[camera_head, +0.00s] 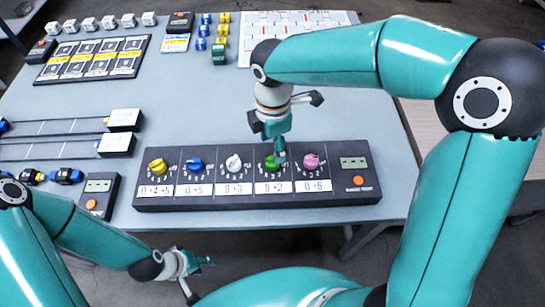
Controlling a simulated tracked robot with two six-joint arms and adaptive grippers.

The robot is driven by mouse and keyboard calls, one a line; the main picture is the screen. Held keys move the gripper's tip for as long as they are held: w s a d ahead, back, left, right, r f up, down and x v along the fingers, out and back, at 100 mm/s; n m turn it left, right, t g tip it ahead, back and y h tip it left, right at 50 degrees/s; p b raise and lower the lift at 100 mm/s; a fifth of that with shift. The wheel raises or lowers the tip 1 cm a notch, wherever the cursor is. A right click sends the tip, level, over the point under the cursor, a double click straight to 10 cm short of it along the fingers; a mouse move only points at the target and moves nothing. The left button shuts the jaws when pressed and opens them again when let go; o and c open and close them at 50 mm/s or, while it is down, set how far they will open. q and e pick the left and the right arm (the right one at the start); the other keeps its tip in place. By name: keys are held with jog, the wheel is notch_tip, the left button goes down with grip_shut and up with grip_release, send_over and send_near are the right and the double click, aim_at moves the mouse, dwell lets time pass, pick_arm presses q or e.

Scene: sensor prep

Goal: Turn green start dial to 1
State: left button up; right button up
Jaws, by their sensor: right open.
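The green start dial (271,164) sits on the dark dial panel (335,192), fourth from the left, above a label that looks like "0+2". My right gripper (281,156) points down at the green dial, its fingertips at the dial's right side and partly covering it. It is open; I cannot tell whether it touches the dial. The dial's exact setting is too small to read. My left gripper (200,275) is off the table's front edge, low and away from the panel; its jaw state is unclear.
A yellow dial (157,166), blue dial (195,164), white dial (234,162) and pink dial (311,161) share the panel. A small display with an orange button (358,180) is at its right end. Sliders (118,145) lie left. The table middle is clear.

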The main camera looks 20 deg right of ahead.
notch_tip(320, 180, down, 6)
dwell(0.5)
jog(key=c, duration=1.1)
jog(key=shift+c, duration=0.2)
jog(key=shift+m+b, duration=0.7)
jog(key=shift+m, duration=0.6)
jog(key=shift+m+b, duration=0.45)
jog(key=shift+m, duration=1.05)
